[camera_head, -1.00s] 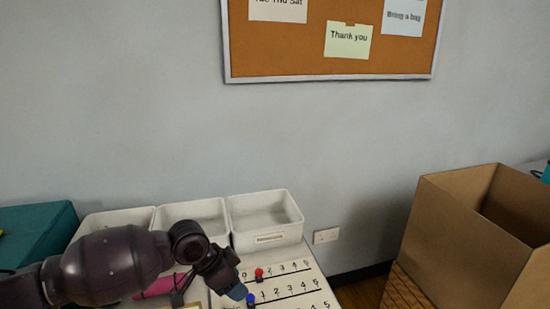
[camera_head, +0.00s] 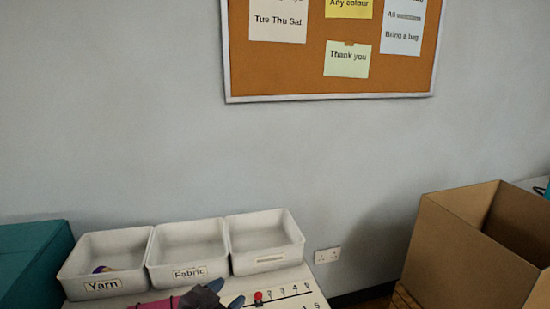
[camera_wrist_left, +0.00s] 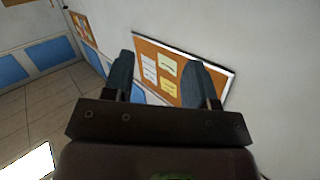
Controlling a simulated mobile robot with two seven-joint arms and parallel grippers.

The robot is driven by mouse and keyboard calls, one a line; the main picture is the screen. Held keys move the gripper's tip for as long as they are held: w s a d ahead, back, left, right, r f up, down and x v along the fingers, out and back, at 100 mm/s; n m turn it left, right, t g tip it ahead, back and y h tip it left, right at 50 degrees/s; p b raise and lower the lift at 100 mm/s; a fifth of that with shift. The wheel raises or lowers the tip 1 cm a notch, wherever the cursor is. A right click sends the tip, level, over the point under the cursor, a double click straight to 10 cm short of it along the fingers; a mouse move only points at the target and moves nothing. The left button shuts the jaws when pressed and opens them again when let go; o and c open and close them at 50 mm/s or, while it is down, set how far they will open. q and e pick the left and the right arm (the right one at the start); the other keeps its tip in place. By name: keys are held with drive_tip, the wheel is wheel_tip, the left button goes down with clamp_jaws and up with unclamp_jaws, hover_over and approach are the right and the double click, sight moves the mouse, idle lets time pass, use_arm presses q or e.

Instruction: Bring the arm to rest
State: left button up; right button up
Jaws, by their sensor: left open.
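My left gripper (camera_head: 226,293) shows at the bottom edge of the head view, in front of the bins, with its two blue-grey fingertips apart. In the left wrist view the same gripper (camera_wrist_left: 160,80) is open, with nothing between its fingers. It points towards the wall with the cork board (camera_wrist_left: 158,62). Most of my left arm is out of the head view. My right gripper is not in view.
White bins labelled Yarn (camera_head: 104,286) and Fabric (camera_head: 190,272) stand beside a third white bin (camera_head: 270,262). A magenta item (camera_head: 160,304) lies before them. A red peg (camera_head: 258,296) sits on a numbered scale. A cardboard box (camera_head: 465,255) stands right, a teal box (camera_head: 30,260) left.

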use_arm(q)
drive_tip(key=s+a+f+n+y, duration=0.1)
drive_tip(key=s+a+f+y, duration=0.1)
drive_tip(key=s+a+f, duration=0.2)
drive_tip(key=s+a+f+n+y, duration=0.2)
drive_tip(key=s+a+f, duration=0.2)
drive_tip(key=s+a+f+n+y, duration=0.2)
drive_tip(key=s+a+f, duration=0.1)
drive_tip(key=s+a, duration=0.1)
drive_tip(key=shift+s+a+f, duration=0.1)
drive_tip(key=shift+a+f, duration=0.1)
drive_tip(key=shift+f, duration=0.2)
drive_tip(key=s+a+f+n+g+y, duration=0.1)
drive_tip(key=s+a+f, duration=0.1)
drive_tip(key=s+f, duration=0.2)
drive_tip(key=s+a+f+n+g+y, duration=0.1)
drive_tip(key=s+f, duration=0.3)
drive_tip(key=s, duration=0.6)
drive_tip(key=shift+s+a+f+n+g+y, duration=0.15)
drive_tip(key=shift+a+f+n+g+y, duration=0.2)
drive_tip(key=shift+a+n, duration=0.35)
drive_tip(key=shift+a, duration=0.1)
